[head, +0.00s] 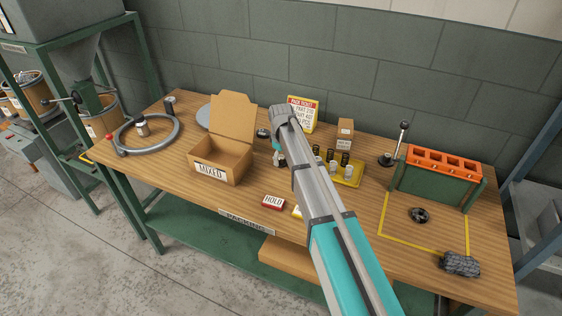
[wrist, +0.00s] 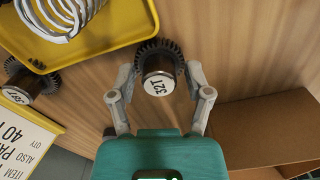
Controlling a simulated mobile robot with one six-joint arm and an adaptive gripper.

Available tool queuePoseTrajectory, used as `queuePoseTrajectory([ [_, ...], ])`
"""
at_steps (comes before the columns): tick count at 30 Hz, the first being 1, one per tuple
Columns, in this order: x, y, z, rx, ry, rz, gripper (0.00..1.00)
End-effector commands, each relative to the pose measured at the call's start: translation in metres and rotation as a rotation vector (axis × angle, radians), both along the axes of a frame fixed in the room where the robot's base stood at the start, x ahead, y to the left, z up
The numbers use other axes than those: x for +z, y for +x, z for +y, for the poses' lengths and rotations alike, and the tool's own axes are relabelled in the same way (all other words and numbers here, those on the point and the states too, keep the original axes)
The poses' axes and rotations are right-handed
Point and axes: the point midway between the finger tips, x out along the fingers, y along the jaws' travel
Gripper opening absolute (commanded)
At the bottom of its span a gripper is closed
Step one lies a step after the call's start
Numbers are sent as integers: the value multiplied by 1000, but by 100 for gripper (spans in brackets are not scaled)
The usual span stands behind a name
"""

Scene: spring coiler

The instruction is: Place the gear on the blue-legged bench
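In the wrist view, a dark toothed gear (wrist: 158,70) with a pale, numbered round face is between the two fingers of my gripper (wrist: 161,82). The fingers stand apart, and a gap shows between each one and the round face. I see no clear grip on the gear. In the head view my gripper (head: 279,158) is low over the wooden table, right of the cardboard box, mostly hidden by my arm. A second similar gear (wrist: 22,82) is at the wrist view's left. Blue legs (head: 546,135) of a bench show at the head view's right edge.
The open MIXED box (head: 222,158) is left of my gripper, and a yellow tray (head: 353,173) is right of it. A ticket stand (head: 303,114) is behind. An orange-topped rack (head: 437,175), a small black round part (head: 418,215) and a dark lump (head: 459,264) are right.

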Motion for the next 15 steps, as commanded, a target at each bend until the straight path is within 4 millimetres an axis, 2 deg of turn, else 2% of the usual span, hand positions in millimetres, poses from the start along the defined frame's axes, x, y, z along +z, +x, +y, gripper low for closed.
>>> queuePoseTrajectory([
  [1,0,0,0,0,0,0,45],
  [8,0,0,0,0,0,0,2],
  [15,0,0,-1,-1,0,0,0],
])
